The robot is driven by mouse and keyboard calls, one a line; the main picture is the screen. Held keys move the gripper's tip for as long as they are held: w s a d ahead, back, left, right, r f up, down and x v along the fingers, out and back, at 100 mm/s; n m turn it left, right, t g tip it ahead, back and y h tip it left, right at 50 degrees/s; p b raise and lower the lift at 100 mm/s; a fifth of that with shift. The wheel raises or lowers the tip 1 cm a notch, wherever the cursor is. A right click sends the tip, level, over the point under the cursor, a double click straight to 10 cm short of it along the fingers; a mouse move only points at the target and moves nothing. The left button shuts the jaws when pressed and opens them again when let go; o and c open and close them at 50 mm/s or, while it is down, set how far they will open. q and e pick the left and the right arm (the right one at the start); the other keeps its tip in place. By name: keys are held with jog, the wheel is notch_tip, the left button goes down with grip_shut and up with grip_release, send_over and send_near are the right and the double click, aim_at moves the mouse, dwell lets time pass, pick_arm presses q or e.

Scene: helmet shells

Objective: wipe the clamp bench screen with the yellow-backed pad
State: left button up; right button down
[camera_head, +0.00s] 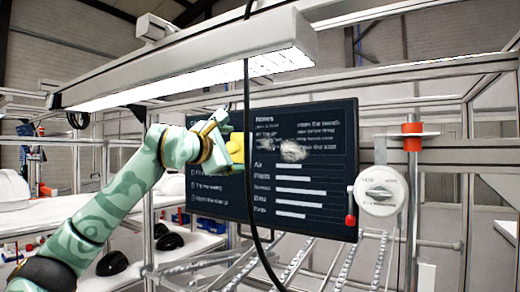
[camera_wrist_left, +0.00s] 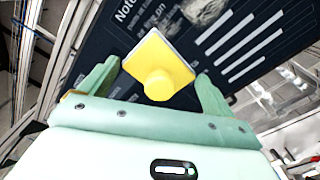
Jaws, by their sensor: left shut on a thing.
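The clamp bench screen (camera_head: 230,200) is a dark panel with white text and bars, at the middle of the head view. A whitish smudge (camera_head: 293,150) lies on it right of the pad, and shows at the top of the left wrist view (camera_wrist_left: 203,10). My left gripper (camera_head: 222,138) is shut on the yellow-backed pad (camera_head: 236,148), in front of the screen's upper left. In the left wrist view the pad (camera_wrist_left: 160,65) shows its yellow back and round knob between the fingers, with a pale edge towards the screen. I cannot tell whether it touches. My right gripper is not in view.
A black cable (camera_head: 248,90) hangs in front of the screen. A lamp bar (camera_head: 190,65) spans above. A white dial (camera_head: 381,191) and a red-collared post (camera_head: 411,135) stand at the right. Dark helmet shells (camera_head: 112,263) lie on shelves at the left.

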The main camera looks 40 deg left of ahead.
pick_arm(q)
jog(key=w+p, duration=0.2)
jog(key=w, duration=0.1)
jog(key=w+p, duration=0.1)
jog(key=w, duration=0.1)
jog(key=shift+w+a+r, duration=0.15)
jog(key=shift+w+a, duration=0.05)
jog(key=shift+a, duration=0.05)
jog(key=shift+w, duration=0.6)
jog(key=shift+w+a+p, duration=0.15)
jog(key=shift+w+p, duration=0.75)
jog(key=shift+w, duration=0.1)
